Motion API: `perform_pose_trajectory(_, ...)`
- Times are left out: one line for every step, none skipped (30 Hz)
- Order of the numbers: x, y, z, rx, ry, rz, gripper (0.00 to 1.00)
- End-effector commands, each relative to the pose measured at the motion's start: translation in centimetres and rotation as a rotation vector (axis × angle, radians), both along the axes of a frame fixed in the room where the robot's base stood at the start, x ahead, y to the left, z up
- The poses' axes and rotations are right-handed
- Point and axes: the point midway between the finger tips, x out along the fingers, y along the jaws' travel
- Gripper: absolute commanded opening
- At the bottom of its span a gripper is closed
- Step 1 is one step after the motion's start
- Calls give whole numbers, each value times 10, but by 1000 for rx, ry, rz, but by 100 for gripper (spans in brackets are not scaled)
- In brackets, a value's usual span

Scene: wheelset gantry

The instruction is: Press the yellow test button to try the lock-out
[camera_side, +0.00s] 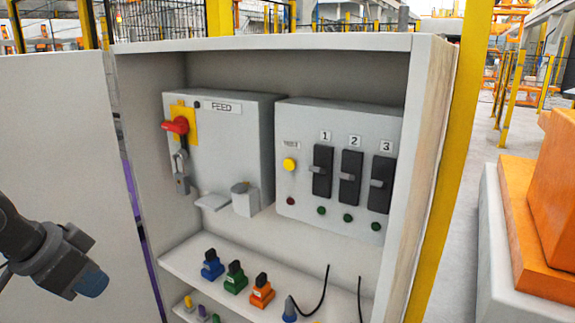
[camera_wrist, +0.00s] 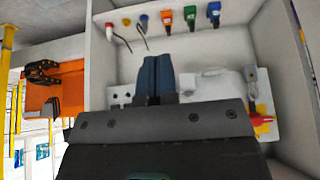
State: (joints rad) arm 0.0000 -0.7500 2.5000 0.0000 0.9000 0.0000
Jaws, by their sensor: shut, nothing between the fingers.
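The yellow test button (camera_side: 290,164) is on the left of the right-hand grey panel (camera_side: 318,218) inside the open cabinet, beside breakers numbered 1, 2 and 3. My gripper (camera_side: 93,283) is shut and empty, left of the cabinet opening and well apart from the button. In the wrist view its blue fingertips (camera_wrist: 159,76) are together; I cannot make out the button there.
Cabinet side walls bound the opening.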

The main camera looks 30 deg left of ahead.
Motion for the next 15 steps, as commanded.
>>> perform_pose_trajectory(0, 0, 0, 0, 0, 1, 0)
perform_pose_trajectory(1, 0, 1, -2, -1, 2, 0)
perform_pose_trajectory(3, 0, 2, -6, -3, 8, 0)
perform_pose_trajectory(6, -1, 4, -12, -6, 14, 0)
perform_pose_trajectory(10, -2, 6, -19, -8, 22, 0)
perform_pose_trajectory(16, -3, 9, -31, -15, 37, 0)
perform_pose_trajectory(22, -4, 12, -42, -20, 51, 0)
perform_pose_trajectory(29, -5, 16, -57, -26, 68, 0)
perform_pose_trajectory(41, -7, 21, -79, -36, 94, 0)
perform_pose_trajectory(50, -8, 25, -98, -44, 117, 0)
perform_pose_trajectory(61, -10, 30, -119, -53, 139, 0)
perform_pose_trajectory(75, -13, 35, -148, -64, 173, 0)
perform_pose_trajectory(87, -16, 39, -171, -73, 197, 0)
perform_pose_trajectory(98, -18, 42, -194, -82, 223, 0)
perform_pose_trajectory(113, -21, 47, -226, -94, 257, 0)
